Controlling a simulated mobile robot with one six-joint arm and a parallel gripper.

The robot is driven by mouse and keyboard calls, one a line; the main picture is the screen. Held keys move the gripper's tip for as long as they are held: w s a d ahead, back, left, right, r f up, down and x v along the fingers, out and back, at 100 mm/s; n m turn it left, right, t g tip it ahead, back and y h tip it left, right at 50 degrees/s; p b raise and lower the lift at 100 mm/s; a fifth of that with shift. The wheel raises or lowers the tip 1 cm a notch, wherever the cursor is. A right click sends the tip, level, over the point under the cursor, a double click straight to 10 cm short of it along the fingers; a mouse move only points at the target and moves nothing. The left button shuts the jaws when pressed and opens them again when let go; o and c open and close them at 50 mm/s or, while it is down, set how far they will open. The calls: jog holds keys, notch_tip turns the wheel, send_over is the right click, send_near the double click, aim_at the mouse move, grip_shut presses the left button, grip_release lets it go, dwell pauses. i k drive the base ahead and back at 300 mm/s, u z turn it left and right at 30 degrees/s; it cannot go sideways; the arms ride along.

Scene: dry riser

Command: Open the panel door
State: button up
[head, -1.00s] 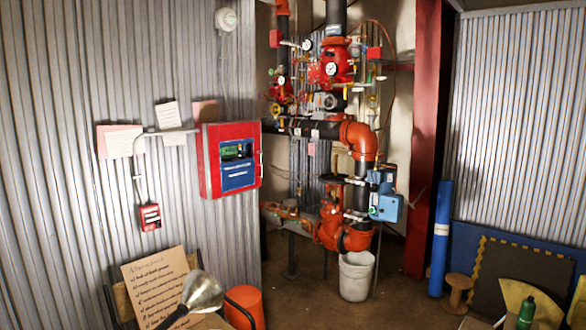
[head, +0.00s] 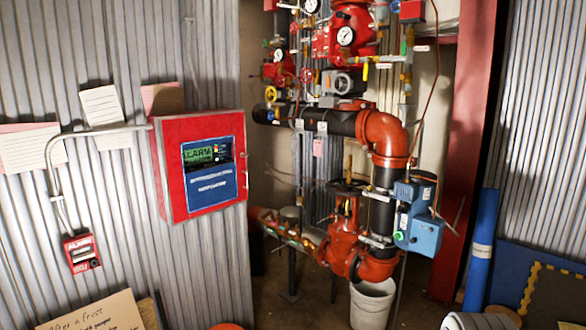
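The red alarm panel (head: 172,150) hangs on the corrugated metal wall, left of centre in the head view. Its front door (head: 222,135) looks closed, flush with the box. A blue plate with a green display reading "ALARM" (head: 210,175) sits in the door. A small pale handle (head: 245,170) shows at the door's right edge. My gripper is not in view.
Red and black riser pipes (head: 385,140) with gauges and valves stand right of the panel. A white bucket (head: 372,303) is below them. A small red alarm box (head: 82,253) and paper notes (head: 100,105) are on the wall to the left. A blue roll (head: 482,250) leans at right.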

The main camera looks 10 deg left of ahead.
aim_at(190, 195)
jog(key=u, duration=0.05)
jog(key=i, duration=1.3)
jog(key=u, duration=0.7)
jog(key=i, duration=0.5)
jog(key=z, duration=0.05)
